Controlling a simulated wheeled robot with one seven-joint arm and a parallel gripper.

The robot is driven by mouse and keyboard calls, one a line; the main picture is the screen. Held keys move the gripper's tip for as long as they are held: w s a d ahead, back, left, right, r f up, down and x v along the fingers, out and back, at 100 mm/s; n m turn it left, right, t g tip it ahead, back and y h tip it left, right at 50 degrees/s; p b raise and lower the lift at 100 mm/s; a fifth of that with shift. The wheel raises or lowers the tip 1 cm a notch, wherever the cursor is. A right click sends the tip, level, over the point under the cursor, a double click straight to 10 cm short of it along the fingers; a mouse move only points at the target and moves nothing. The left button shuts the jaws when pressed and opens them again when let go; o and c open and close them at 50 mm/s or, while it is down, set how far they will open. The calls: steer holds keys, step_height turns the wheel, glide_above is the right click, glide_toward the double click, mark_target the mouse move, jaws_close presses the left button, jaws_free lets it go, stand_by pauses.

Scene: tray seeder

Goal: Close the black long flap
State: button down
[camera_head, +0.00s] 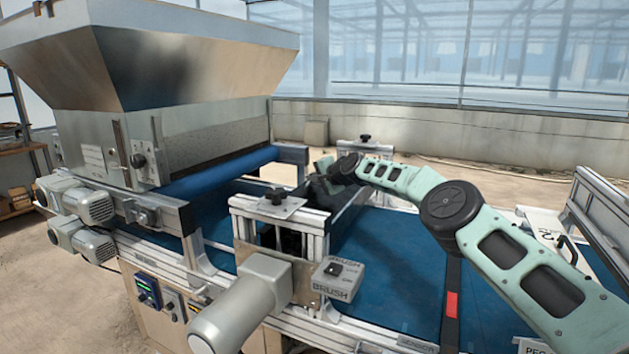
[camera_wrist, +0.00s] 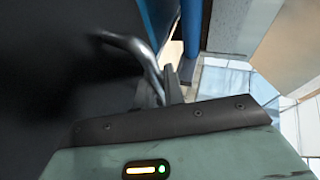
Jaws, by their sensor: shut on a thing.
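The black flap (camera_wrist: 60,80) fills the left of the wrist view as a broad, dark, smooth panel seen from very near. A bent metal handle (camera_wrist: 135,45) stands out from it. My gripper (camera_wrist: 168,88) is shut on this handle, with its dark fingers at the handle's lower end. In the head view my gripper (camera_head: 320,188) is over the brush unit in the middle of the machine. My wrist and the frame there hide most of the flap, so its angle is hard to tell.
A large metal hopper (camera_head: 170,65) stands at left, above a blue roller (camera_head: 215,172). A brush motor (camera_head: 240,310) and a BRUSH switch box (camera_head: 338,278) are in front. The blue belt (camera_head: 385,265) runs below my arm. A rail stands at far right.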

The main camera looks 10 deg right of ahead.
steer(key=shift+s+a+r, duration=0.1)
steer(key=shift+a+r, duration=0.6)
steer(key=shift+a, duration=0.05)
steer(key=c, duration=1.5)
jaws_free()
steer(key=shift+a+f, duration=0.1)
steer(key=shift+f, duration=0.2)
